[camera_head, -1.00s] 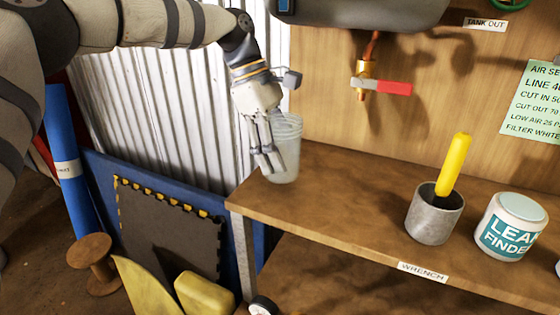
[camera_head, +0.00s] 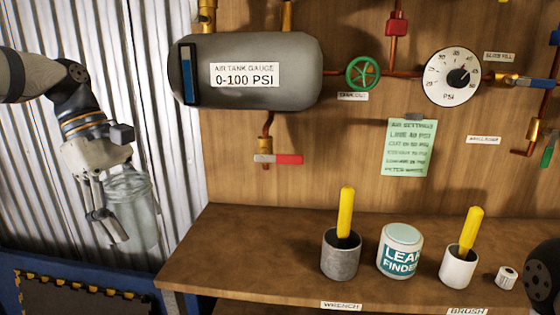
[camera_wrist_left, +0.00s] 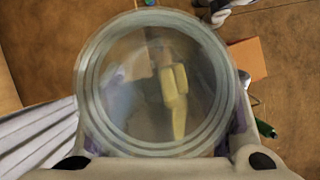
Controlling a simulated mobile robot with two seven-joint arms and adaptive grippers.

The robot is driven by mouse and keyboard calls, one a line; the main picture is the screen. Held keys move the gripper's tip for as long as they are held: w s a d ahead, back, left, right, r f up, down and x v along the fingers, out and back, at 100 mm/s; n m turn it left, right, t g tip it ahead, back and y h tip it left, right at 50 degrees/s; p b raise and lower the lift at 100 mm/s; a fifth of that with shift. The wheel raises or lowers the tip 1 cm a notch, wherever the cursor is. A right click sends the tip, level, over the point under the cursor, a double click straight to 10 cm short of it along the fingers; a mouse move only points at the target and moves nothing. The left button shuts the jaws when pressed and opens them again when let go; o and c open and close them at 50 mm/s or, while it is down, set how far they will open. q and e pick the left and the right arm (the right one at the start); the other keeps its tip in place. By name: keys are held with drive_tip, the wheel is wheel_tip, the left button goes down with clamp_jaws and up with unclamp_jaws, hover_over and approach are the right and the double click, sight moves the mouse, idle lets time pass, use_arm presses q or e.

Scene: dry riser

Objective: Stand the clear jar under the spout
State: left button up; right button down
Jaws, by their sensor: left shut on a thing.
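The clear jar (camera_head: 132,205) is held upright in the air by my left gripper (camera_head: 108,215), whose fingers are shut around its side. In the head view it shows left of the shelf's end, in front of the corrugated wall. The left wrist view looks down through the jar's round mouth (camera_wrist_left: 155,85); the jar looks empty. The spout is the brass tap (camera_head: 265,147) with a red handle (camera_head: 289,159), hanging below the grey tank (camera_head: 252,75). The jar is left of the spout and lower in the picture.
The wooden shelf (camera_head: 235,255) is bare below the spout. To the right stand a grey cup (camera_head: 340,262) with a yellow-handled tool, a leak finder tub (camera_head: 399,258) and a white cup (camera_head: 457,270) with another yellow handle. A gauge (camera_head: 452,76) and pipes are above.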

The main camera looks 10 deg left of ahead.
use_arm(q)
drive_tip(key=s+d+f+m+g+y, duration=0.1)
drive_tip(key=s+d+f+m+y, duration=0.1)
drive_tip(key=d+f+m, duration=0.4)
drive_tip(key=s+d+f+m+g+y, duration=0.2)
drive_tip(key=s+d+f+m, duration=0.3)
drive_tip(key=f+m, duration=0.5)
drive_tip(key=d, duration=0.2)
drive_tip(key=shift+s+d+g+y, duration=0.25)
drive_tip(key=shift+d+g+y, duration=0.05)
